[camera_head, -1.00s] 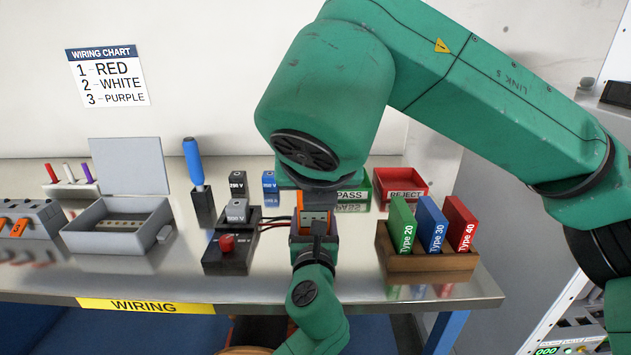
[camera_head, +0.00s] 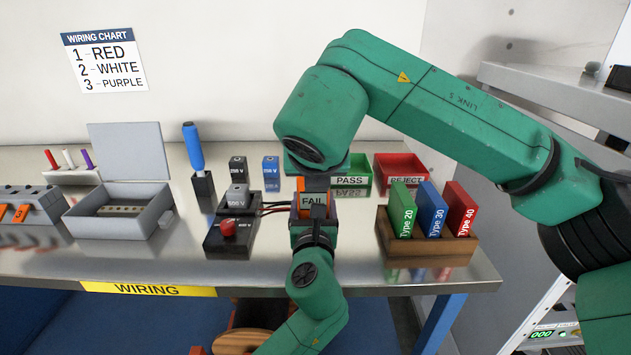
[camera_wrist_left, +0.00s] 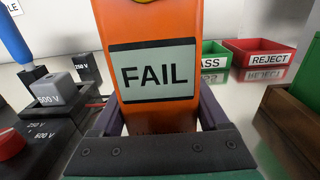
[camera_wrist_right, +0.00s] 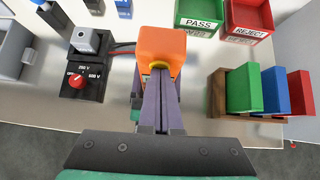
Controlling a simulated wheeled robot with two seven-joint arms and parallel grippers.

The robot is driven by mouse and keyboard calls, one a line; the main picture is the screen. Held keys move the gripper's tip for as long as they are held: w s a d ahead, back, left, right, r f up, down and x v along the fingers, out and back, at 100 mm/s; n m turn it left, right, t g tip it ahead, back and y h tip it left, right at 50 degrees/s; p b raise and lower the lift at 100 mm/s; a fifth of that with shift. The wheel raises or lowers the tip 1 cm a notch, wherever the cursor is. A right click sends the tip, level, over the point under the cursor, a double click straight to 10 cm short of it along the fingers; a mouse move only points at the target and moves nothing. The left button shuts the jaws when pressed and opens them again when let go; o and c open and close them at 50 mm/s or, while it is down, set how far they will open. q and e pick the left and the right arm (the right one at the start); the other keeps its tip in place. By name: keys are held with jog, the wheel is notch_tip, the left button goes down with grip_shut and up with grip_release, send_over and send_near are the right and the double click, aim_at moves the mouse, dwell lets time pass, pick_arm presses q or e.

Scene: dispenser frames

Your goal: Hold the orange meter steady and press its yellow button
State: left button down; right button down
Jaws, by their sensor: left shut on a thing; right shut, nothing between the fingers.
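The orange meter (camera_head: 316,184) stands upright at the middle of the bench, its screen reading FAIL. It fills the left wrist view (camera_wrist_left: 155,30), with the same word on its screen. My left gripper (camera_wrist_left: 160,112) is shut on the meter, one finger along each side. My right gripper (camera_wrist_right: 160,72) is shut and empty, pointing down at the meter's top. In the right wrist view the yellow button (camera_wrist_right: 158,64) shows at its fingertips; whether they touch it I cannot tell. The head view hides the button and the right fingertips behind my right wrist.
A black tester with a red knob (camera_head: 229,229) and a grey 500 V block (camera_head: 238,197) is left of the meter, wires leading toward it. A wooden holder (camera_head: 428,247) with coloured plates is right. The PASS bin (camera_head: 349,179) and REJECT bin (camera_head: 405,180) stand behind.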

pick_arm(q)
jog(key=shift+s+d+r, duration=0.1)
jog(key=shift+s+d, duration=0.05)
jog(key=shift+d, duration=0.05)
pick_arm(e)
jog(key=shift+d+f, duration=0.1)
pick_arm(q)
jog(key=shift+a, duration=0.1)
pick_arm(e)
jog(key=v, duration=1)
pick_arm(q)
grip_release()
